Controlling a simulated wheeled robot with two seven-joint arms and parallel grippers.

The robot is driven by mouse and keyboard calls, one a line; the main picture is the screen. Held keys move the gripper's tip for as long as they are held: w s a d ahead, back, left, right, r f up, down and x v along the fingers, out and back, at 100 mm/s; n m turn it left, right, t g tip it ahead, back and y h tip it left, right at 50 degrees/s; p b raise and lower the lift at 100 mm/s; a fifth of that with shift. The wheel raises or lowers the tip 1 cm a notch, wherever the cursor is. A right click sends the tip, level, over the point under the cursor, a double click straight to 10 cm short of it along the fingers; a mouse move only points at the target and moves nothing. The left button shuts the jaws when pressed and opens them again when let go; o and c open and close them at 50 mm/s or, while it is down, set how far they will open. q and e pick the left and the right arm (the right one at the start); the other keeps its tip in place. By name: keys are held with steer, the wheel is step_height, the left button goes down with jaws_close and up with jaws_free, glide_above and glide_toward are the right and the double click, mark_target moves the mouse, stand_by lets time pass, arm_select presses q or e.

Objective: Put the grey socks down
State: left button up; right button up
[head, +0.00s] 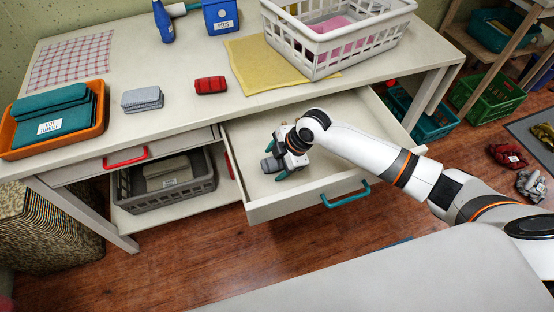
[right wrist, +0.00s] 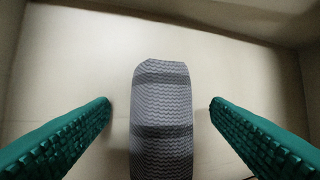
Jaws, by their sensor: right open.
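The grey socks (head: 268,165), a ribbed grey roll, are in the open drawer (head: 330,185) under the table. In the right wrist view the grey socks (right wrist: 162,125) stand out against the pale drawer floor, between the two teal fingers. My right gripper (head: 278,158) reaches down into the drawer at the socks. It is open, and in the right wrist view its fingers (right wrist: 160,110) show a gap on each side of the socks. My left gripper is not in view.
On the table (head: 190,65) are a folded grey bundle (head: 142,99), a red bundle (head: 210,85), an orange tray (head: 100,125) of teal cloths, a yellow cloth (head: 255,68) and a white basket (head: 355,45). A grey crate (head: 128,190) sits below, left of the drawer.

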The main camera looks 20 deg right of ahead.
steer(key=v, duration=1.2)
steer(key=shift+p, duration=0.35)
